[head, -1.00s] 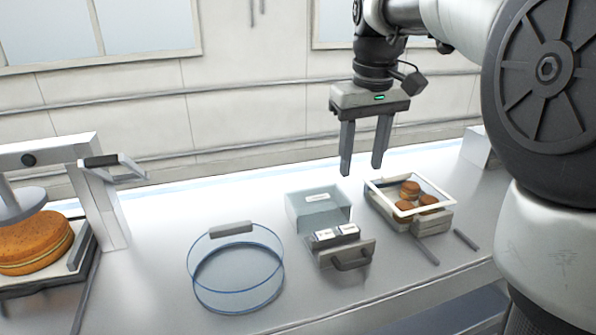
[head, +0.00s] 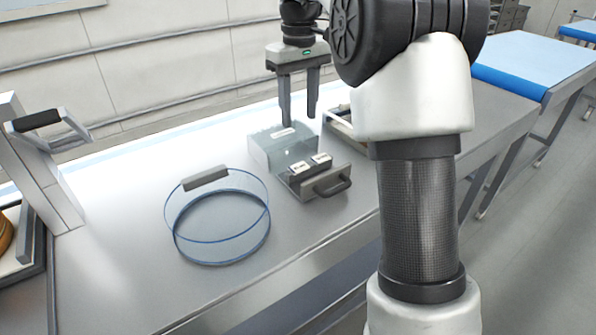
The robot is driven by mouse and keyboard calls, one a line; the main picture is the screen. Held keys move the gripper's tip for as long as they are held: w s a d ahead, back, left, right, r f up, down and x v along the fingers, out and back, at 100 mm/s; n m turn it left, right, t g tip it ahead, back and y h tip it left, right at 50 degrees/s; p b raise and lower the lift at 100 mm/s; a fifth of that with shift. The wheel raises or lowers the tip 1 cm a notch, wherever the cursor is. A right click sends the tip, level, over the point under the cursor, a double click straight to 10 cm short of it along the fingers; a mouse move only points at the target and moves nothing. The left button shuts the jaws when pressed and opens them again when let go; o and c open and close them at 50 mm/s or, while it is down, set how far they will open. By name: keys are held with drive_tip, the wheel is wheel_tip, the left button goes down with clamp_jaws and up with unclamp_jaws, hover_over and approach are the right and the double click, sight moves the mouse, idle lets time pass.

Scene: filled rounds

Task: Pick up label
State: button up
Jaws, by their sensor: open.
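Two small white labels lie side by side in the pulled-out grey drawer (head: 338,178) of a clear box (head: 270,148). One label (head: 299,168) is on the left and the other label (head: 321,158) is on the right. Dark marks on them are too small to read. My gripper (head: 298,120) is open and empty, pointing down. In the picture its fingertips are just above the clear box, behind the labels. I cannot tell their exact height above it.
A round clear container with blue rims (head: 222,258) stands left of the box. A press-like frame with a handle (head: 40,170) is at the left. A tray (head: 338,128) behind the drawer is mostly hidden by my arm. The front of the bench (head: 130,270) is clear.

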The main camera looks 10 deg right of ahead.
drive_tip(key=b, duration=0.1)
hover_over(299, 167)
wheel_tip(299, 167, down, 7)
drive_tip(key=shift+w+f, duration=0.15)
drive_tip(key=shift+f, duration=0.05)
drive_tip(key=shift+s+f+b, duration=0.2)
drive_tip(key=shift+f+b, duration=0.4)
drive_tip(key=shift+f, duration=2.15)
drive_tip(key=c, duration=0.4)
drive_tip(key=shift+o, duration=0.2)
